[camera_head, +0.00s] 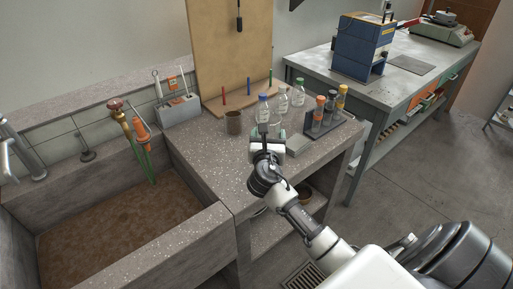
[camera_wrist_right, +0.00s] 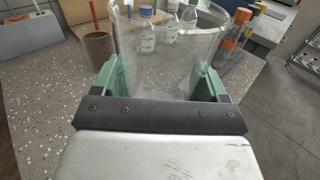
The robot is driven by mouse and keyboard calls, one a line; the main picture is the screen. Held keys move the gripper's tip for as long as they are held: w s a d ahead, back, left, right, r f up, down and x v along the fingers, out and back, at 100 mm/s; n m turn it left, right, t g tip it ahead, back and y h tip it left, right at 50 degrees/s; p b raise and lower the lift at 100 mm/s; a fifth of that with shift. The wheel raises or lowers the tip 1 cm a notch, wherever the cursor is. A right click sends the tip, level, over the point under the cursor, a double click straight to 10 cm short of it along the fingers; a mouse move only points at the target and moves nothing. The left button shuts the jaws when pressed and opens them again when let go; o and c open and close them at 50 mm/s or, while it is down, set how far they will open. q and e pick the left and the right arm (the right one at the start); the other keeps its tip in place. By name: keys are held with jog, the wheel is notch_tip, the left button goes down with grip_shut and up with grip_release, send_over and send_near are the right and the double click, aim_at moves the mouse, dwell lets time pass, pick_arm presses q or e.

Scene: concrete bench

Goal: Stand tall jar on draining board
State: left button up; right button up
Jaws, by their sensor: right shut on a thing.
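A tall clear glass jar (camera_wrist_right: 172,62) stands between the green finger pads of my right gripper (camera_head: 267,138), seen close up in the right wrist view. The gripper is shut on the jar's sides. In the head view the jar is see-through and hard to make out behind the gripper, over the speckled concrete top (camera_head: 205,150) beside the sink. I cannot tell whether its base touches that top. No part clearly labelled as the draining board shows. My left gripper is not in view.
A brown pot (camera_head: 233,122) stands behind the gripper. Several capped bottles (camera_head: 264,108) stand at the back, and a rack of orange- and yellow-capped tubes (camera_head: 318,118) to the right.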

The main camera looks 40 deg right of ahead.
jog(key=w+f, duration=0.1)
jog(key=w+a+f, duration=0.1)
jog(key=w, duration=0.1)
jog(key=w+a+f+b, duration=0.1)
jog(key=w, duration=0.1)
jog(key=shift+f+b, duration=0.5)
jog(key=shift+f, duration=1.6)
jog(key=o, duration=1.2)
jog(key=shift+f, duration=0.15)
jog(key=shift+o, duration=0.2)
jog(key=shift+s+r, duration=0.1)
jog(key=shift+r, duration=0.15)
jog(key=v, duration=1.2)
jog(key=shift+f, duration=0.15)
